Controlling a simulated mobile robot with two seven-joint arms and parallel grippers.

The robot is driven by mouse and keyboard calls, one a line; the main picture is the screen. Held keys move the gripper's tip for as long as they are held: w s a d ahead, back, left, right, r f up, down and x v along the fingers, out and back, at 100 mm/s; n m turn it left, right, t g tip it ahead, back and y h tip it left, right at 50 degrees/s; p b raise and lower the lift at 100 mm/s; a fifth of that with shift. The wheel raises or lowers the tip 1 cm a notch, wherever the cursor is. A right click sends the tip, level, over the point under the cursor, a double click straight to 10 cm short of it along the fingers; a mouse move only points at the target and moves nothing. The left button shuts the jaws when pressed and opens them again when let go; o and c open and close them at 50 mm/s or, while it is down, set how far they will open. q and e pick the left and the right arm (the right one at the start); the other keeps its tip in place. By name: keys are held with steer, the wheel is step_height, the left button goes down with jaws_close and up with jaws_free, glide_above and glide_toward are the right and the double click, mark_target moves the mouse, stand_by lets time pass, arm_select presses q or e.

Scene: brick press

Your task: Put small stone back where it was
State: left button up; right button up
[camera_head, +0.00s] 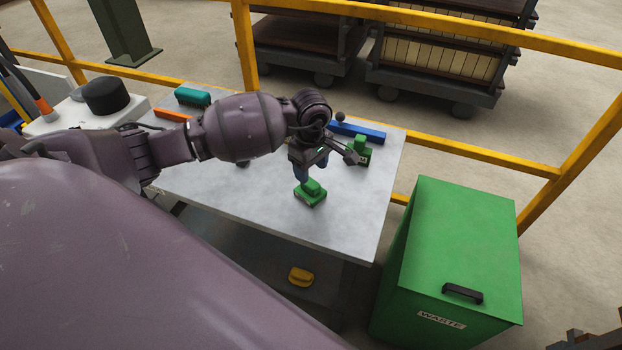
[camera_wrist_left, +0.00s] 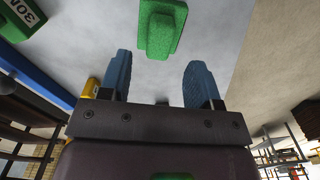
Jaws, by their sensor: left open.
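No stone can be clearly made out in either view. A green block with a raised, narrower top (camera_head: 311,194) sits on the grey table (camera_head: 350,215). It also shows in the left wrist view as a green block (camera_wrist_left: 160,30). My left gripper (camera_head: 311,169) is just above this block in the head view. Its two blue fingers (camera_wrist_left: 158,80) are apart with nothing between them, and the block lies beyond the fingertips. My right gripper is not in view.
A second green, labelled block (camera_head: 361,154) and a blue bar (camera_head: 362,134) lie behind the gripper. Teal (camera_head: 192,97) and orange (camera_head: 173,115) pieces lie at the far left. A green waste bin (camera_head: 455,250) stands right of the table. Yellow railing (camera_head: 480,153) runs behind.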

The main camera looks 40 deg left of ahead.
mark_target(311, 182)
arm_select(q)
step_height(311, 182, up, 6)
steer(key=s+d+n+t+h, duration=0.2)
steer(key=s+d+n+h, duration=0.2)
steer(key=d+n+h, duration=0.4)
steer(key=s+d+n+t+h, duration=0.35)
steer(key=d+n+h, duration=0.25)
steer(key=d+h, duration=0.4)
steer(key=a+f+n+t+y, duration=0.25)
steer(key=n+t+y, duration=0.3)
steer(key=n, duration=0.65)
steer(key=a+f+n+t+y, duration=0.2)
steer(key=a+n+t+y, duration=0.3)
steer(key=n, duration=0.6)
steer(key=s+a+f+n+g+y, duration=0.2)
steer(key=s+f+n, duration=0.4)
steer(key=n, duration=0.3)
steer(key=s+a+f+n+g+y, duration=0.2)
steer(key=s+a+f+n+y, duration=0.2)
steer(key=f+n, duration=0.4)
steer(key=shift+s+n+y, duration=0.4)
steer(key=shift+s+y, duration=0.45)
steer(key=shift+s, duration=0.4)
